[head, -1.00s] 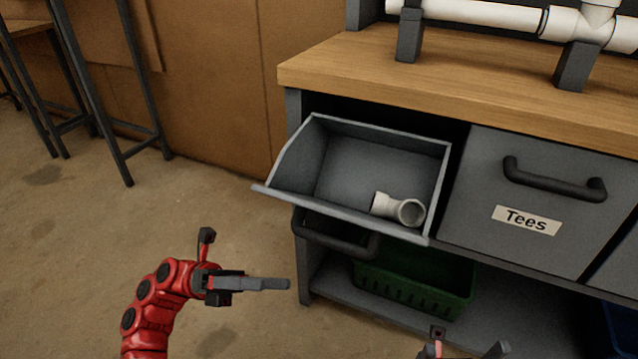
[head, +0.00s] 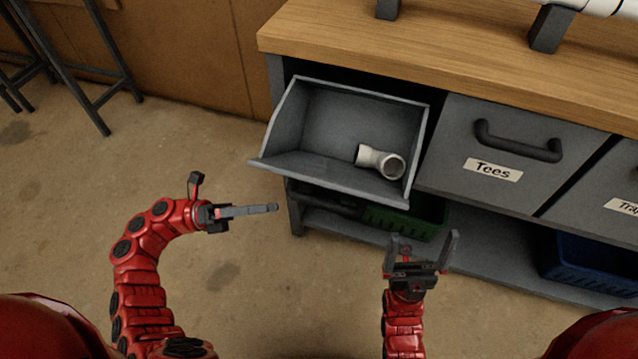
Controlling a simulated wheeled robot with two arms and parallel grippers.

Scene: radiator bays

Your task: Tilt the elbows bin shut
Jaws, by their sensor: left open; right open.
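The tilted-open grey bin (head: 343,115) hangs out of the bench at the left bay. Its label is not in view, and one white pipe fitting (head: 380,161) lies inside it. The bin's dark handle (head: 325,203) is partly visible below its front lip. My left gripper (head: 275,208) is open and empty, left of and below the bin, apart from it. My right gripper (head: 421,245) is open and empty, with its fingers pointing up, below and in front of the bin's right corner.
A shut bin labelled Tees (head: 500,150) sits right of the open one, with another shut bin beyond. A green crate (head: 405,222) and a blue crate (head: 590,262) stand on the lower shelf. The wooden worktop (head: 400,50) overhangs above.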

